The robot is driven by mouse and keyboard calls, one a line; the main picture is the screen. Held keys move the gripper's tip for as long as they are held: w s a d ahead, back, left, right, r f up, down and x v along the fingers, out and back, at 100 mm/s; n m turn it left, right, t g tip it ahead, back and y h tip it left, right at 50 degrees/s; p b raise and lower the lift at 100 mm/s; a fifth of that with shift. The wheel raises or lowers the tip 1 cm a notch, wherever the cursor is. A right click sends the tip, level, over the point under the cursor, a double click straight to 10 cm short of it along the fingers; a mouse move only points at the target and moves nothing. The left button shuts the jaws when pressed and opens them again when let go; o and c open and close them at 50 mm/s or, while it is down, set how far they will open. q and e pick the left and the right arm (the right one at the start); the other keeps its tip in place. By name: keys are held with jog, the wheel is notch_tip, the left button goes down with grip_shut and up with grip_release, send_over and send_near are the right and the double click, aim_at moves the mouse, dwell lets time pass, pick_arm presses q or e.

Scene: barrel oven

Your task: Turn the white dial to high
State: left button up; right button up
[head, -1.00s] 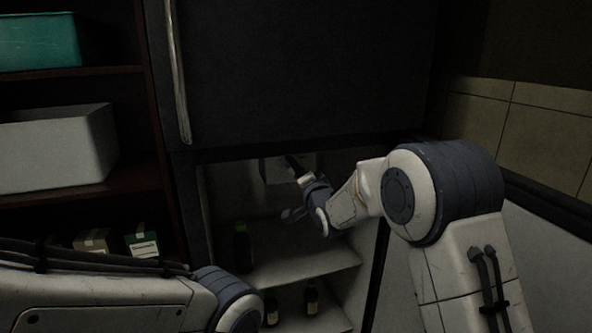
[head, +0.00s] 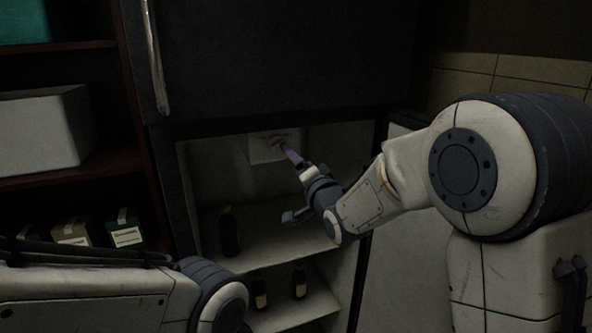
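A pale panel (head: 264,151) is mounted at the top of the back wall inside the open lower fridge compartment. A small light shape on it, likely the white dial (head: 277,141), is dim and hard to make out. My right gripper (head: 287,150) reaches into the compartment, with a finger in front of the panel close to the dial. I cannot tell whether it touches the dial or how far apart its fingers are. My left arm crosses the lower left, but its gripper is out of view.
Dark bottles, one on the upper shelf (head: 229,232) and two on the lower shelf (head: 278,312), stand below the panel. The fridge's closed upper door (head: 290,60) hangs above. A shelf unit with a white bin (head: 40,130) and small boxes (head: 124,230) stands at left.

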jog(key=shift+s+d, duration=0.15)
jog(key=shift+s, duration=0.25)
jog(key=s+a+f+n+g+h, duration=0.1)
jog(key=s+a+f+n+g, duration=0.2)
jog(key=s+f, duration=0.35)
jog(key=s+a+f+n+g+h, duration=0.1)
jog(key=s+a+f+n+g, duration=0.1)
jog(key=s+f+n+g, duration=0.45)
jog(key=s+d+f+n+g+h, duration=0.1)
jog(key=s+d+n+g, duration=0.1)
jog(key=s, duration=0.7)
jog(key=s+d+f+n+g+h, duration=0.1)
jog(key=s+f+n+g, duration=0.1)
jog(key=s, duration=0.6)
jog(key=s+d+f+n+g+h, duration=0.1)
jog(key=s+g, duration=0.3)
jog(key=s, duration=0.5)
jog(key=shift+s+d+f+n, duration=0.35)
jog(key=shift+d+f+n, duration=0.15)
jog(key=shift+d, duration=0.35)
